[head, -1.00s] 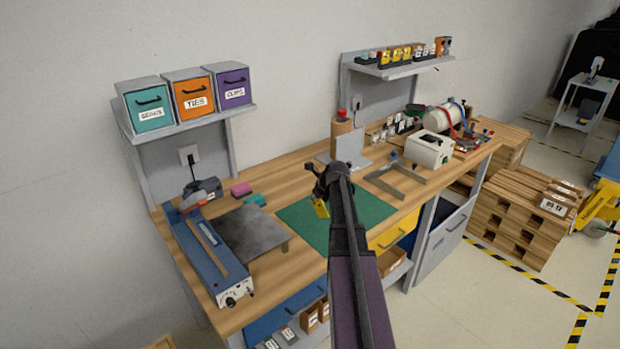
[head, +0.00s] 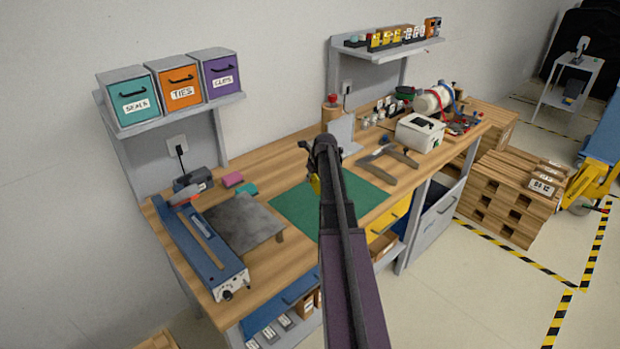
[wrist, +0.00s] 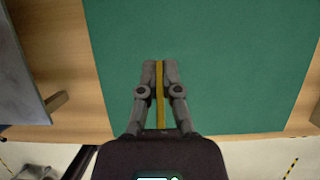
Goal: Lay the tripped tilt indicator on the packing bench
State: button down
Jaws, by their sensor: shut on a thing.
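My gripper (wrist: 160,68) is shut on a thin yellow tilt indicator (wrist: 160,90), seen edge-on between the fingers in the wrist view. In the head view a small yellow part of the indicator (head: 315,185) shows beside my arm; the rest is hidden. I cannot read whether it is tripped. The indicator is over the green mat (head: 365,197) on the wooden packing bench (head: 285,150). I cannot tell whether it touches the mat. The mat also fills most of the wrist view (wrist: 235,60).
A grey plate (head: 240,222) and a blue sealer (head: 205,250) stand left of the mat. A metal square (head: 395,170) and a white box printer (head: 419,133) stand to its right. Several yellow pieces stand on the upper right shelf (head: 400,65). The mat is otherwise clear.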

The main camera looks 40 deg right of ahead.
jog(key=shift+f+b, duration=2.95)
jog(key=shift+f, duration=0.15)
jog(key=shift+f, duration=0.25)
jog(key=c, duration=0.7)
grip_release()
jog(key=o, duration=0.5)
jog(key=shift+r, duration=0.1)
jog(key=w+r+p, duration=0.3)
jog(key=r+p, duration=0.3)
jog(key=shift+w+a+r, duration=0.15)
jog(key=shift+w+r, duration=0.05)
jog(key=shift+w, duration=0.05)
